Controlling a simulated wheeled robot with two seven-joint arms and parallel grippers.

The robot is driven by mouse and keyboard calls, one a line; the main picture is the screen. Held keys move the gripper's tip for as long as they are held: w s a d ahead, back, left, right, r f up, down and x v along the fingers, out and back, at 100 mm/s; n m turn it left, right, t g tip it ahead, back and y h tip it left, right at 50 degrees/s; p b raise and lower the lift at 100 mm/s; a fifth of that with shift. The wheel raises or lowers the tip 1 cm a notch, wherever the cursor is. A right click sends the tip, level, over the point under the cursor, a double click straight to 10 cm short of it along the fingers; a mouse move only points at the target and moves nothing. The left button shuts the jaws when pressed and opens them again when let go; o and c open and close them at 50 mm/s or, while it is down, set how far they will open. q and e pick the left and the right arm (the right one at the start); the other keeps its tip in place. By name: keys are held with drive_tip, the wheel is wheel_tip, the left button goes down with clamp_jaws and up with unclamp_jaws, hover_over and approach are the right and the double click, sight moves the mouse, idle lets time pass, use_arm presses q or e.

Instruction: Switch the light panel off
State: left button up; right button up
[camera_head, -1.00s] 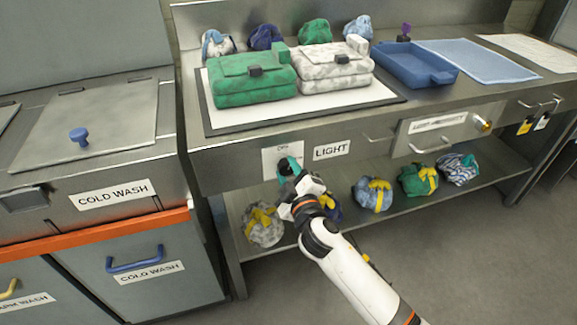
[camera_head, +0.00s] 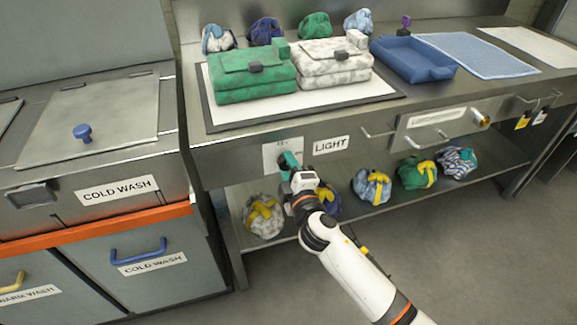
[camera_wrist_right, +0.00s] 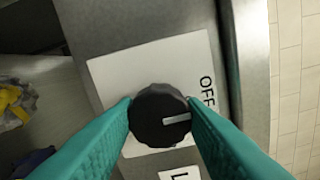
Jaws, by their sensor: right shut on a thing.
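The light panel (camera_head: 222,116) is a white, dark-framed surface on the counter under the bags; it looks bright white. Its round black knob (camera_wrist_right: 158,115) sits on a white plate (camera_wrist_right: 165,67) on the counter's front face, beside the LIGHT label (camera_head: 331,145). In the wrist view the knob's white mark points right, below the OFF lettering (camera_wrist_right: 207,93); other lettering is partly hidden. My right gripper (camera_head: 288,162) has its teal fingers on both sides of the knob, shut on it; in the head view the gripper mostly hides the knob. My left gripper is not in view.
A green bag (camera_head: 250,74) and a white-grey bag (camera_head: 332,68) stand on the panel. A blue tray (camera_head: 402,57) is to their right. Several bundles, such as the grey one (camera_head: 262,218), lie on the shelf under the counter. Cold-wash bins (camera_head: 150,245) stand at the left.

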drive_tip(key=o, duration=1)
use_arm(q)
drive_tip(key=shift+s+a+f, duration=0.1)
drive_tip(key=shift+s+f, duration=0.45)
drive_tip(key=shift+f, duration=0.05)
use_arm(e)
drive_tip(key=v, duration=1.2)
